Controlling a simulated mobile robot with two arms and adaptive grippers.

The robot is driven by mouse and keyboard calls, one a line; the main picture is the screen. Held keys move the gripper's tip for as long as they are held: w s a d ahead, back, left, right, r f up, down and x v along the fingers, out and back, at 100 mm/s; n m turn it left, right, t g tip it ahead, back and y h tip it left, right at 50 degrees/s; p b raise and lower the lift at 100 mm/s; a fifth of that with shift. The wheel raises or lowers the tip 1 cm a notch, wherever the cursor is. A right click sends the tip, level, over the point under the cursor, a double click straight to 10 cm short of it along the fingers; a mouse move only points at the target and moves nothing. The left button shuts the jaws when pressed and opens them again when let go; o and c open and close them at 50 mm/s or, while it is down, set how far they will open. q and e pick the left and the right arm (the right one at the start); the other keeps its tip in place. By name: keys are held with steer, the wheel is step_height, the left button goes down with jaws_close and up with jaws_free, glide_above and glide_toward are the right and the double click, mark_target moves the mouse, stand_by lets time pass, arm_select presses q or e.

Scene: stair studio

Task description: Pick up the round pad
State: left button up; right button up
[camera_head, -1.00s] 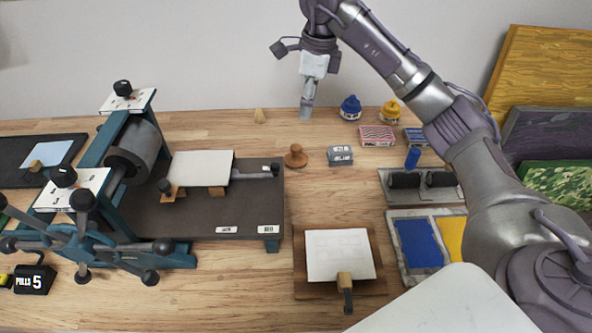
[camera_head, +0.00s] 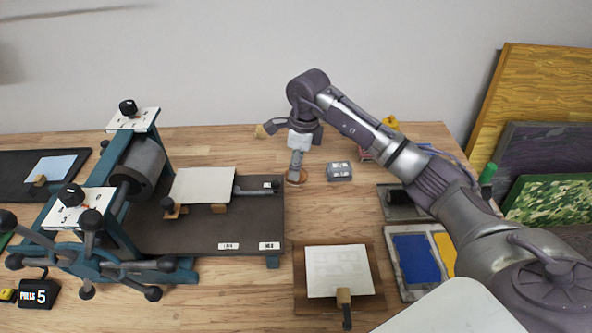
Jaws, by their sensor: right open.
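The round pad (camera_head: 304,177) is a small brown disc on the wooden bench, behind the right end of the press bed. My right gripper (camera_head: 295,177) points down at the pad, its fingers in front of it and around its middle. The fingers hide most of the pad and its knob; only parts of the rim show. The jaws are open, and I cannot tell whether they touch the pad. My left gripper is not in view.
A grey labelled block (camera_head: 339,171) stands close to the right of the pad. The press bed (camera_head: 255,228) lies in front. A board with a white sheet (camera_head: 338,270) and an ink tray (camera_head: 436,227) are nearer. Bare bench lies left of the pad.

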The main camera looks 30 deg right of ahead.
steer(key=shift+f, duration=0.25)
jaws_close()
steer(key=shift+r, duration=0.15)
step_height(320, 180, up, 4)
steer(key=shift+s+r+b, duration=0.1)
steer(key=shift+s+b, duration=0.05)
steer(key=shift+b, duration=0.5)
steer(key=s+r+b, duration=0.1)
steer(key=s+r, duration=0.5)
steer(key=s, duration=0.5)
steer(key=shift+s+d+r+b, duration=0.15)
steer(key=shift+s+r+b, duration=0.05)
steer(key=shift+r+b, duration=0.15)
